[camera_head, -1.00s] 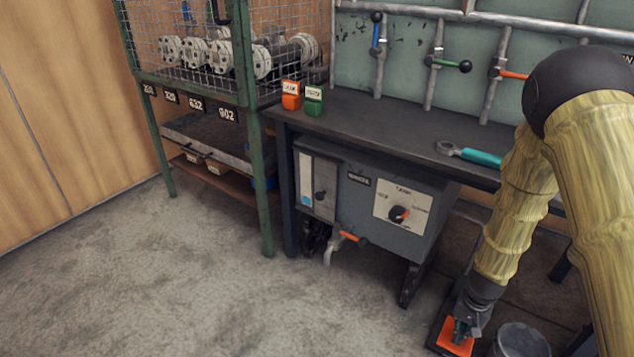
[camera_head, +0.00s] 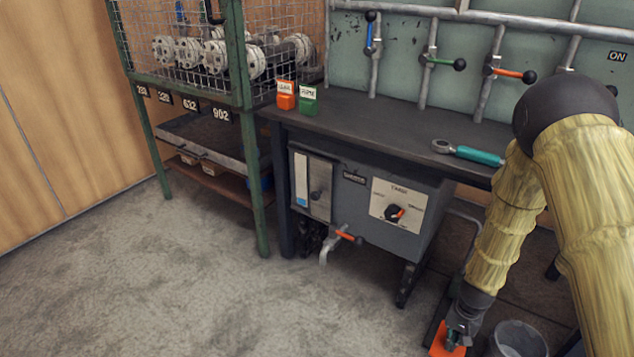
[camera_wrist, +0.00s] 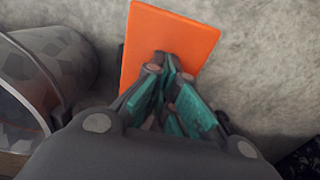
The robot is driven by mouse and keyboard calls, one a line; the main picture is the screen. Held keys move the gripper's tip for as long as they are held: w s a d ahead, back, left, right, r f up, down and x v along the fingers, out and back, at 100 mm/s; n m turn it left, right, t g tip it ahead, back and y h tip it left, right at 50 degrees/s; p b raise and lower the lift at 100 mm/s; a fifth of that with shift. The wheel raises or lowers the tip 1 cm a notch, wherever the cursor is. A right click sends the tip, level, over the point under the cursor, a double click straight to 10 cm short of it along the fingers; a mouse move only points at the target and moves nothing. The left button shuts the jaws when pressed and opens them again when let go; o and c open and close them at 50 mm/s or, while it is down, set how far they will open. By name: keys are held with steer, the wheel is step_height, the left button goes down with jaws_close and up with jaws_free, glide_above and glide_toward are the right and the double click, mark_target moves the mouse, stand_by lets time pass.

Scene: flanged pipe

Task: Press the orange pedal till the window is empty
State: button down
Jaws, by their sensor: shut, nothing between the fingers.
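The orange pedal (camera_head: 441,349) is low in the head view, on the floor by the bench. It shows as a flat orange plate in the wrist view (camera_wrist: 165,32). My gripper (camera_head: 455,338) is shut and empty, with its fingertips over the pedal. In the wrist view the teal-padded fingers (camera_wrist: 165,68) overlap the pedal's near part; I cannot tell whether they touch it or how far it is pressed. The window (camera_head: 301,182) is a pale upright strip on the grey tank's left front, with blue at its bottom (camera_head: 302,202).
A grey bucket (camera_head: 518,340) stands close right of the pedal; it shows at left in the wrist view (camera_wrist: 60,55). The tank (camera_head: 365,230) has a dial (camera_head: 394,213) and an orange-handled tap (camera_head: 345,236). A teal-handled wrench (camera_head: 478,155) lies on the bench. Floor at left is clear.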

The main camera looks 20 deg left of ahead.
steer(key=shift+f, duration=1.75)
step_height(320, 180, up, 10)
steer(key=p, duration=0.9)
steer(key=shift+f, duration=0.15)
steer(key=shift+f+b, duration=1.2)
steer(key=shift+f, duration=3.3)
step_height(320, 180, up, 9)
steer(key=p, duration=0.8)
steer(key=shift+r, duration=0.15)
